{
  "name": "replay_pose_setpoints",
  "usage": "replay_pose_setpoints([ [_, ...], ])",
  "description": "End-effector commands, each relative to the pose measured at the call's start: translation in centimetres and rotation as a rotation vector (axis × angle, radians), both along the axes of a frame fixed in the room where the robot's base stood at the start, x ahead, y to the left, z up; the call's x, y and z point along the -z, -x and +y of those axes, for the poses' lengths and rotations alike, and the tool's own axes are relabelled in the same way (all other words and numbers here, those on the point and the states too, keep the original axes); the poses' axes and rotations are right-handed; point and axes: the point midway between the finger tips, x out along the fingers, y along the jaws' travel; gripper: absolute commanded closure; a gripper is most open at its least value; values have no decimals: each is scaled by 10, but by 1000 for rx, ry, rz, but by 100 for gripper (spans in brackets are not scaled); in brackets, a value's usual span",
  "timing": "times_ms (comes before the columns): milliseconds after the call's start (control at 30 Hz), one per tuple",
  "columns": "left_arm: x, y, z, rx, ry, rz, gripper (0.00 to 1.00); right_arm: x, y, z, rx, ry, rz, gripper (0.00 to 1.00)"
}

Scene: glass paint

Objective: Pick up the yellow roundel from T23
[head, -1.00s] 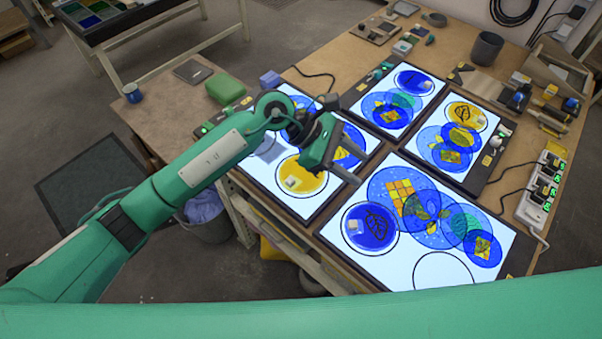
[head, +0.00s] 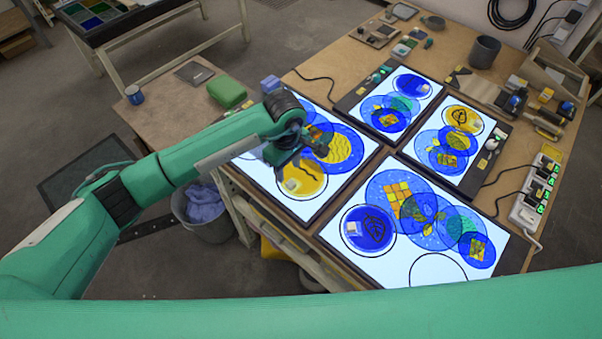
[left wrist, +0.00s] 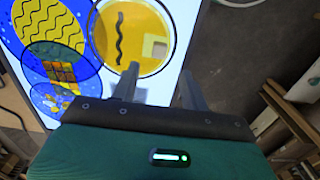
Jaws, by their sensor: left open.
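A yellow roundel (head: 303,180) lies on the left light panel (head: 258,178), partly hidden by my left gripper in the head view. It also shows in the left wrist view (left wrist: 104,38), with a black wavy line and a pale square grip on it. A second yellow roundel (head: 463,118), with a leaf drawing, lies on the far right panel. I cannot read which panel is T23. My left gripper (head: 302,160) hangs over the left panel, open and empty. In the left wrist view its fingertips (left wrist: 158,72) are apart, near the roundel's lower edge.
A large blue-and-yellow patterned disc (left wrist: 48,30) lies beside the yellow roundel, with smaller overlapping pieces. The front panel (head: 345,262) holds several blue discs and one empty black outline. A green box (head: 227,92) stands left of the panels. Cables and a power strip lie at right.

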Motion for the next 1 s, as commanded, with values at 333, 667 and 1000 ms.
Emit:
replay_pose_setpoints([
  [333, 22, 6, -6, 0, 1, 5, 55, -21, 0, -1, -1, 1, 0, 59],
  [667, 59, 7, -9, -1, 1, 2, 55, -39, 0, 0, 0, 0, 0, 59],
  [1000, 61, 7, -9, 0, 1, 0, 74, -38, 0, 4, 2, -4, 1, 59],
])
